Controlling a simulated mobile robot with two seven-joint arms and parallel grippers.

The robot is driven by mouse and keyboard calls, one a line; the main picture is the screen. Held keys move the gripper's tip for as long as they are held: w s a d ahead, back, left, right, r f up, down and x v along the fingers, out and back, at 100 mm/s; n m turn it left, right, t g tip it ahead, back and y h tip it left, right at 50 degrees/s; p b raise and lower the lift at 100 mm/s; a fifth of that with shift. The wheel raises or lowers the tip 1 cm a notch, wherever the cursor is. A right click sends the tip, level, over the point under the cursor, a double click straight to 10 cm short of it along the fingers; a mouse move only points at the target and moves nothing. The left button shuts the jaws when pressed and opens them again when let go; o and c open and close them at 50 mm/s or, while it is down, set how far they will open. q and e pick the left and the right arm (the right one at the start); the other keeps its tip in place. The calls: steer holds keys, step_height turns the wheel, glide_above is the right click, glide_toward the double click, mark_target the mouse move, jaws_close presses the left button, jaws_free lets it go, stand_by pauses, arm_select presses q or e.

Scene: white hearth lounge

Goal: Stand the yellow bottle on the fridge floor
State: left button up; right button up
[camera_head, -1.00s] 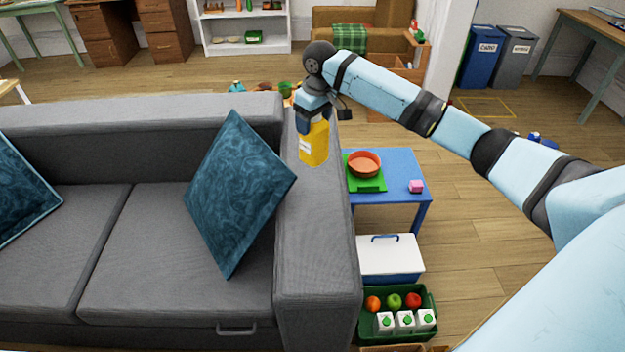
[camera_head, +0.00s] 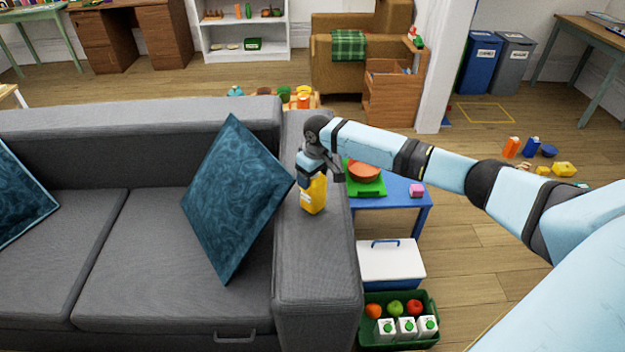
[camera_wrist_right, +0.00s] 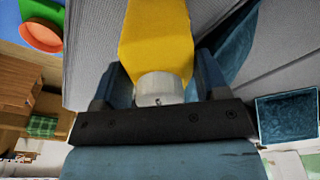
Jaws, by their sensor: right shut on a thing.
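My left gripper is not in view. No fridge shows in these frames.
The grey sofa (camera_head: 318,275) carries teal cushions (camera_head: 236,200). Right of the armrest stand a blue table (camera_head: 395,190) with a red bowl (camera_head: 364,170), a white-lidded cooler (camera_head: 391,258) and a green crate (camera_head: 365,330). Open wooden floor lies further right.

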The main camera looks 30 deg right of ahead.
steer(key=shift+f, duration=0.65)
steer(key=o, duration=1.5)
steer(key=shift+f, duration=0.15)
steer(key=shift+o, duration=0.2)
